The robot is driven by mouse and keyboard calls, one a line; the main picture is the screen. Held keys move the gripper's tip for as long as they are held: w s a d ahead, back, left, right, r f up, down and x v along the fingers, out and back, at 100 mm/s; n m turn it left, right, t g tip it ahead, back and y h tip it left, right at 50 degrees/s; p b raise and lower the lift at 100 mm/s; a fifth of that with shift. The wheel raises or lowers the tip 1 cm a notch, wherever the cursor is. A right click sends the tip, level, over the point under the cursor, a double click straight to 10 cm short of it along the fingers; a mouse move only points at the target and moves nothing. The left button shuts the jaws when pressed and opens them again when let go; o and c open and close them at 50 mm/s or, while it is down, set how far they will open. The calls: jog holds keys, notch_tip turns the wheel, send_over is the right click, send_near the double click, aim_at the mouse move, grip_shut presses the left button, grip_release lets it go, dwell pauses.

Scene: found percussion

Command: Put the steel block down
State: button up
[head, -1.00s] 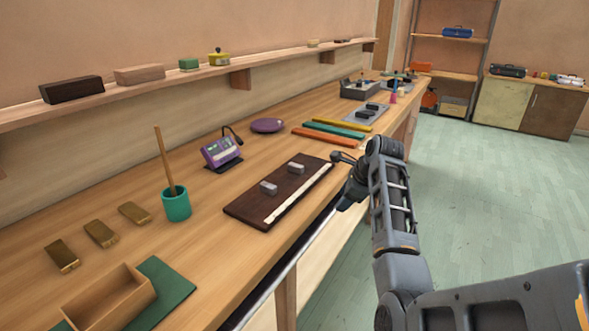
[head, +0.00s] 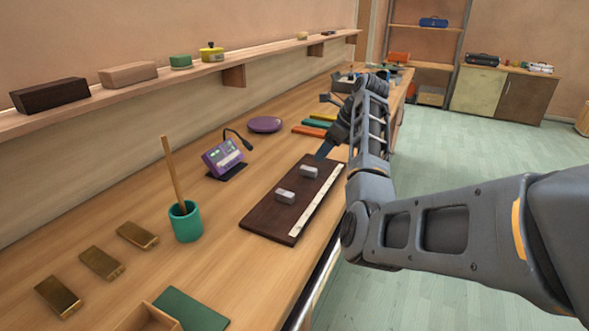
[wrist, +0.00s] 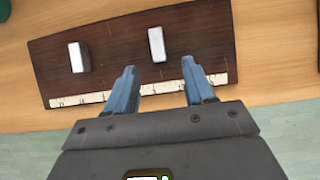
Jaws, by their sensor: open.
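Two grey steel blocks lie on a dark brown board with a pale strip along one long edge (head: 262,222). The nearer block (head: 286,196) is at left in the wrist view (wrist: 78,57). The farther block (head: 309,172) is at right in the wrist view (wrist: 156,44). My gripper (wrist: 159,64) is open and empty, its blue fingers over the strip side of the board. The farther block appears just beyond and between the fingertips, not gripped. In the head view my gripper (head: 325,150) is at the board's far end, partly hidden by my arm.
A purple device with a bent stalk (head: 223,157) and a teal cup with a stick (head: 186,221) stand left of the board. Several brass blocks (head: 101,262) lie at the front left. Coloured bars (head: 309,131) lie beyond the board.

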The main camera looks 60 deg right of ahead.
aim_at(309, 168)
jog(key=shift+w+f, duration=0.4)
jog(key=shift+w, duration=0.05)
jog(key=shift+a+p+x, duration=0.1)
jog(key=shift+p+x, duration=0.15)
jog(key=shift+x, duration=1.45)
jog(key=shift+a+p+x, duration=0.15)
jog(key=shift+p+x, duration=0.05)
jog(key=shift+x, duration=1.5)
grip_shut()
